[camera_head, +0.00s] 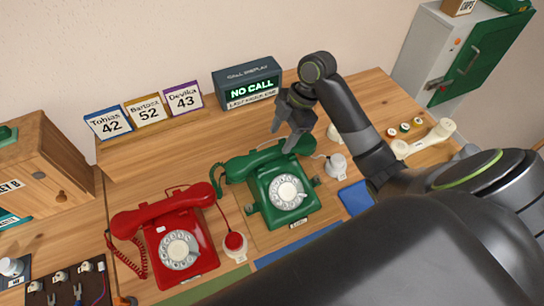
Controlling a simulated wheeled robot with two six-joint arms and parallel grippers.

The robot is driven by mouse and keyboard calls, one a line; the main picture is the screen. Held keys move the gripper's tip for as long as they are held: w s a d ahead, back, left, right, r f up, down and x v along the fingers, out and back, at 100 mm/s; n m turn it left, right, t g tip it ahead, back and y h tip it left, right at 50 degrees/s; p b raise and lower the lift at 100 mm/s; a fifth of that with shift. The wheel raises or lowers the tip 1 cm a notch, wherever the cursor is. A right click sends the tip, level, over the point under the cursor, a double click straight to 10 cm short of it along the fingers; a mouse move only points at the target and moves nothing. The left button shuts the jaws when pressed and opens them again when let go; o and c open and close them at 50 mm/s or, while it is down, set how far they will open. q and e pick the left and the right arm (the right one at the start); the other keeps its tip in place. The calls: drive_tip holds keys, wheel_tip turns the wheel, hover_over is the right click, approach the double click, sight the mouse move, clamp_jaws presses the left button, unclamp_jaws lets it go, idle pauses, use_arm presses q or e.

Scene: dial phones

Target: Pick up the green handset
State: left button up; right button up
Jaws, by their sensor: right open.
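The green dial phone (285,198) stands on the wooden desk in the middle of the head view. Its green handset (252,163) lies across the cradle at the back of the phone. My right gripper (283,139) is open and empty, pointing down over the right part of the handset. Its fingers overlap the handset in the picture; I cannot tell whether they touch it. My left gripper is not in view.
A red dial phone (180,250) stands to the left, with a red button (235,241) beside it. A call display (250,87) reading "NO CALL" and name cards (148,109) stand behind. A cream handset (424,139) lies right. My right arm covers the lower right.

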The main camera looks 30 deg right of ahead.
sight(273, 150)
drive_tip(key=shift+a+f, duration=0.25)
drive_tip(key=shift+f, duration=0.3)
drive_tip(key=x, duration=0.2)
drive_tip(key=p+x, duration=0.1)
drive_tip(key=x, duration=0.1)
drive_tip(key=shift+a+f, duration=0.25)
drive_tip(key=shift+a, duration=0.1)
drive_tip(key=shift+f, duration=0.25)
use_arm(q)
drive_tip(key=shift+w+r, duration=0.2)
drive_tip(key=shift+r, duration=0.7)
use_arm(e)
drive_tip(key=shift+c, duration=0.4)
